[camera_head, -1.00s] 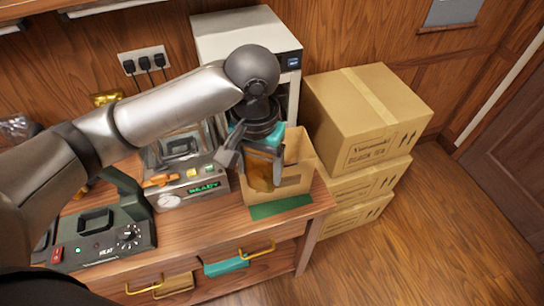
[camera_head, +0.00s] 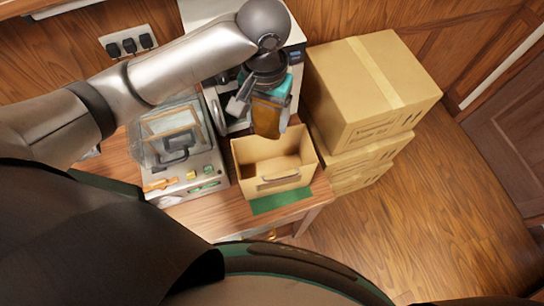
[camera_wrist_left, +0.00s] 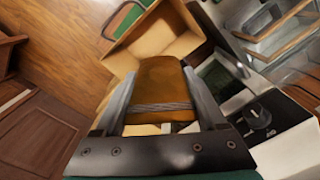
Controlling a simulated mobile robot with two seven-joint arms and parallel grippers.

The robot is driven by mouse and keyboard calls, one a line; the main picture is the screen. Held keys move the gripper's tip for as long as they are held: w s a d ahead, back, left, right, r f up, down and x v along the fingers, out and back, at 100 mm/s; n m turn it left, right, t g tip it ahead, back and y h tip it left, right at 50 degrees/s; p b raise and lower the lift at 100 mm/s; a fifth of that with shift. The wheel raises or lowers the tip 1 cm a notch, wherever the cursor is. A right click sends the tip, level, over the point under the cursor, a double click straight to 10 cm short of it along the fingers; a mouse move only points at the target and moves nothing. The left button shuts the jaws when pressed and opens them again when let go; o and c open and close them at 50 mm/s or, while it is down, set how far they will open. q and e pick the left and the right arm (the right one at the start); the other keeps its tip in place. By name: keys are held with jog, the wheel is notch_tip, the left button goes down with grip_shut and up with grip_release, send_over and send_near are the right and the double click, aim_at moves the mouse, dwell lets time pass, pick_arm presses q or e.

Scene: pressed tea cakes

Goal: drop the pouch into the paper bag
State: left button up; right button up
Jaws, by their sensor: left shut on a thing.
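My left gripper (camera_head: 262,100) is shut on the pouch (camera_head: 268,119), an amber-brown flat pack that hangs down between the fingers. In the left wrist view the pouch (camera_wrist_left: 160,82) sits between both fingers of the gripper (camera_wrist_left: 158,95). The paper bag (camera_head: 291,174) is tan, upright and open at the top, with a handle on its near side; its visible inside looks empty. The pouch is at the bag's far rim in the head view, apparently above it. The bag (camera_wrist_left: 165,38) lies beyond the pouch in the left wrist view. My right gripper is not in view.
The bag stands on a wooden table with a green mat (camera_head: 283,201) at its near side. A sealing machine with a clear lid (camera_head: 165,135) stands to the left. Stacked cardboard boxes (camera_head: 370,90) stand to the right. A white appliance (camera_head: 205,12) is behind.

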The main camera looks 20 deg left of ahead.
aim_at(267, 130)
pick_arm(q)
notch_tip(267, 130, down, 4)
jog(key=shift+s+r, duration=0.1)
jog(key=shift+s, duration=0.05)
jog(key=shift+f, duration=0.8)
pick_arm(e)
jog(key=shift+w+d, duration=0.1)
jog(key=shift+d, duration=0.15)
pick_arm(q)
jog(key=o, duration=1.4)
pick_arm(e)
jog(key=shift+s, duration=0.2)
pick_arm(q)
jog(key=shift+r, duration=0.3)
notch_tip(267, 130, up, 15)
jog(key=shift+f, duration=0.15)
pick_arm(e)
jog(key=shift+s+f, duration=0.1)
